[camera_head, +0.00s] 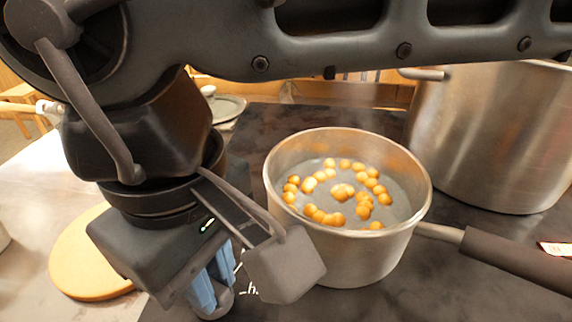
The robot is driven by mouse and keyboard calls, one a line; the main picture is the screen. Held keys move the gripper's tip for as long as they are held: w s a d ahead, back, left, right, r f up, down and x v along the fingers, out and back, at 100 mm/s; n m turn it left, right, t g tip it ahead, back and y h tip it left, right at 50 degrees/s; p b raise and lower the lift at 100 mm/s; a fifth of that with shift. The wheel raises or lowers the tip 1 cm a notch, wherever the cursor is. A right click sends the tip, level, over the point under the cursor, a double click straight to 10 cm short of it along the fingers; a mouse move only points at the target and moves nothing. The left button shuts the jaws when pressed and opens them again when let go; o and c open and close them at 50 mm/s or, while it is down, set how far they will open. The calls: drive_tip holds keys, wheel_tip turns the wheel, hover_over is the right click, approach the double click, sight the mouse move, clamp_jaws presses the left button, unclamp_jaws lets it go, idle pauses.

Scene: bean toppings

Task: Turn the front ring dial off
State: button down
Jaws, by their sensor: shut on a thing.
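My gripper (216,284) points down at the lower left, over the edge of the dark cooktop (400,290). Its blue finger pads are close together, shut on a small grey knob (217,304), which looks like the front ring dial. The gripper hides most of this dial, so its turn position cannot be told. White markings (249,291) show on the cooktop just right of the fingers. A steel saucepan (345,255) with round tan beans in liquid stands right behind the gripper.
The saucepan's dark handle (520,262) reaches to the right edge. A large steel pot (490,140) stands at the back right. A round wooden board (80,270) lies on the pale counter at left. A plate (228,108) sits behind. My arm crosses the top.

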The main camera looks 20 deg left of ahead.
drive_tip(key=c, duration=1.1)
unclamp_jaws()
drive_tip(key=shift+r, duration=0.1)
wheel_tip(320, 180, up, 8)
drive_tip(key=shift+f, duration=0.15)
drive_tip(key=shift+p, duration=0.3)
